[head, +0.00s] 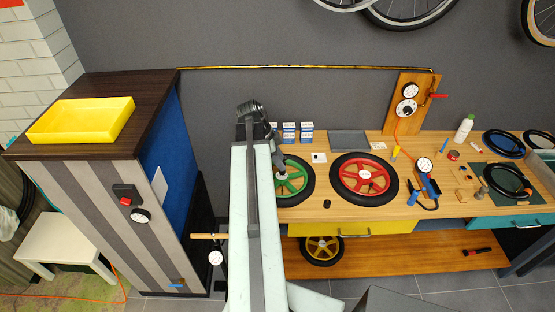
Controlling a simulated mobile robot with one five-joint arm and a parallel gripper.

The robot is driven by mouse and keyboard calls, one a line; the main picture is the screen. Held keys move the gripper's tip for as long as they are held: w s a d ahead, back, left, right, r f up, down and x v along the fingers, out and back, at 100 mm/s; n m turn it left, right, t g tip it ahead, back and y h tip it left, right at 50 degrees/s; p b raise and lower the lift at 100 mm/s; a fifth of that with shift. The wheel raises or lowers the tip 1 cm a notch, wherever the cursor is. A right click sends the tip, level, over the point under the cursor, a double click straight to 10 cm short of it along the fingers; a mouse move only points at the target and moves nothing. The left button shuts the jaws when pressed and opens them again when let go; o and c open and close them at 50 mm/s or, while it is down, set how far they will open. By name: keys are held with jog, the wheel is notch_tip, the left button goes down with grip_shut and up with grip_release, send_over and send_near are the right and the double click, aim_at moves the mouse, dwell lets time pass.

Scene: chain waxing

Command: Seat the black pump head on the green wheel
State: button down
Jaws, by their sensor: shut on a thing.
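The green wheel (297,184), with a black tyre and green spokes, lies on the wooden bench. Its left part is hidden behind my arm. My gripper (279,163) is at the end of the arm, over the upper left part of this wheel. It looks shut on a small dark thing, apparently the black pump head, which is mostly hidden by the gripper and arm. I cannot tell whether it touches the wheel. A small black piece (327,204) lies on the bench, right of the green wheel and apart from it.
A red wheel (364,179) lies to the right, and a yellow wheel (322,250) is on the lower shelf. A floor pump (215,257) stands left of my arm, beside the cabinet (95,205).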

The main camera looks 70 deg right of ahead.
jog(key=f+b, duration=0.6)
jog(key=shift+s+f, duration=0.2)
jog(key=shift+f, duration=0.1)
jog(key=shift+w, duration=0.1)
dwell(0.7)
jog(key=shift+f+b, duration=1)
jog(key=shift+b, duration=0.2)
dwell(0.4)
jog(key=c, duration=0.8)
grip_release()
